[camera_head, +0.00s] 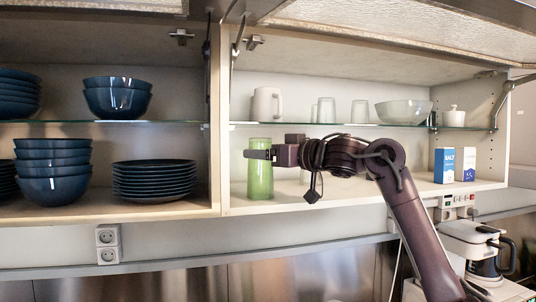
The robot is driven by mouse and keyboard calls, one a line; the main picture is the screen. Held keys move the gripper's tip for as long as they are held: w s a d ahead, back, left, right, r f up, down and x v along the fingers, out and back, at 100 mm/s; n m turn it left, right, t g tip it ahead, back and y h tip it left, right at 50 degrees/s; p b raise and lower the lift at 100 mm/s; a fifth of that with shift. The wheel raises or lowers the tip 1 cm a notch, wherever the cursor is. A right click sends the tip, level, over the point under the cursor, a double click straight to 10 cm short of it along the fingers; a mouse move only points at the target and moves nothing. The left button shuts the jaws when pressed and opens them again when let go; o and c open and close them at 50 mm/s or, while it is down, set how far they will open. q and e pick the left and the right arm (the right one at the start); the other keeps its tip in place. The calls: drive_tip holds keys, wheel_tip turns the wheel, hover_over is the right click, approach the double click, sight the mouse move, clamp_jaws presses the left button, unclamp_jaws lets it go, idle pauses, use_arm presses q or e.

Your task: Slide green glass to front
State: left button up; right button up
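The green glass (260,180) is tall and stands upright on the lower shelf of the right cabinet section, close to the left divider and near the shelf's front edge. My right arm comes in from the right, and my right gripper (258,154) is at the upper part of the glass. One dark finger crosses the front of the glass. The other finger is hidden, so I cannot tell whether the gripper is shut on it. My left gripper is not in view.
A glass shelf (330,125) above holds a white pitcher (267,104), clear glasses and a bowl (404,112). Two small boxes (455,166) stand at the right of the lower shelf. The left section holds blue bowls (53,172) and dark plates (154,180). The flaps are raised.

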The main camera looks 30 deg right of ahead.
drive_tip(key=shift+s+d+f+b, duration=0.1)
drive_tip(key=shift+s+d+b, duration=0.05)
drive_tip(key=shift+s+b, duration=0.15)
drive_tip(key=b+v, duration=0.3)
drive_tip(key=v, duration=0.4)
drive_tip(key=shift+b, duration=0.4)
drive_tip(key=shift+s, duration=0.1)
